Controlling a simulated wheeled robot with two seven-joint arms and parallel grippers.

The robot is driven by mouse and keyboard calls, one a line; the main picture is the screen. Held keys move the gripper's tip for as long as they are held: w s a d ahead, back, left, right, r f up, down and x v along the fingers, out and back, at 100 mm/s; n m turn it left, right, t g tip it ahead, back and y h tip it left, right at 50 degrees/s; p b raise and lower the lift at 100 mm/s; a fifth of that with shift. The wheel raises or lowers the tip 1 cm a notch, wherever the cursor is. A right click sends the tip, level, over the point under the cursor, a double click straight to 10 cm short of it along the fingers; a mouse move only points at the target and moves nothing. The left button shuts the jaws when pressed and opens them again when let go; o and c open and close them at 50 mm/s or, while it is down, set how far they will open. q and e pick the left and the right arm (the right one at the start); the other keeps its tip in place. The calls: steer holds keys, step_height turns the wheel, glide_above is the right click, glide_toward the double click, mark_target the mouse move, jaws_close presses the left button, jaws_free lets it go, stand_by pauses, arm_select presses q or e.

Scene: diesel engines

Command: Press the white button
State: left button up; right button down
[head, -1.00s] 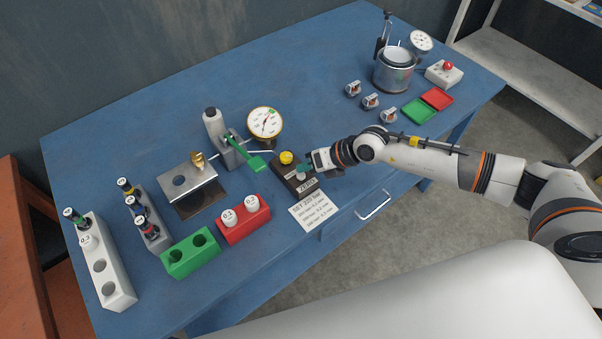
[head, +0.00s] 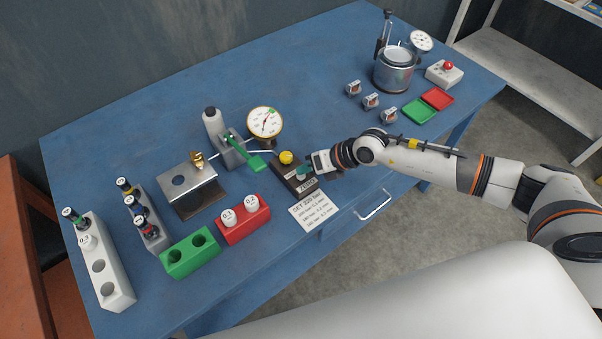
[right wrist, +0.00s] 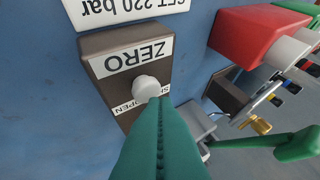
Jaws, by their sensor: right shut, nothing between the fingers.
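The white button (right wrist: 146,88) is a small round knob on a dark box (right wrist: 135,57) labelled ZERO. In the head view the box (head: 285,173) lies near the table's front edge, with a yellow button (head: 286,157) at its far end. My right gripper (head: 304,172) is over the near end of this box. In the right wrist view its green fingers (right wrist: 160,103) are shut together and empty, with the tips at the white button's edge, partly covering it. I cannot tell whether they touch it or whether it is pushed in. My left gripper is not in view.
A paper card (head: 313,211) lies in front of the box. A red block (head: 243,223) with white weights and a green block (head: 190,254) stand to the left. A gauge (head: 265,123) and a green-handled lever (head: 245,152) stand behind.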

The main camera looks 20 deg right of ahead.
steer(key=shift+f, duration=0.55)
stand_by(0.4)
steer(key=shift+r, duration=0.15)
steer(key=shift+r+p, duration=0.7)
steer(key=shift+r, duration=0.1)
step_height(320, 180, up, 5)
steer(key=p, duration=0.4)
steer(key=shift+p, duration=0.35)
stand_by(0.3)
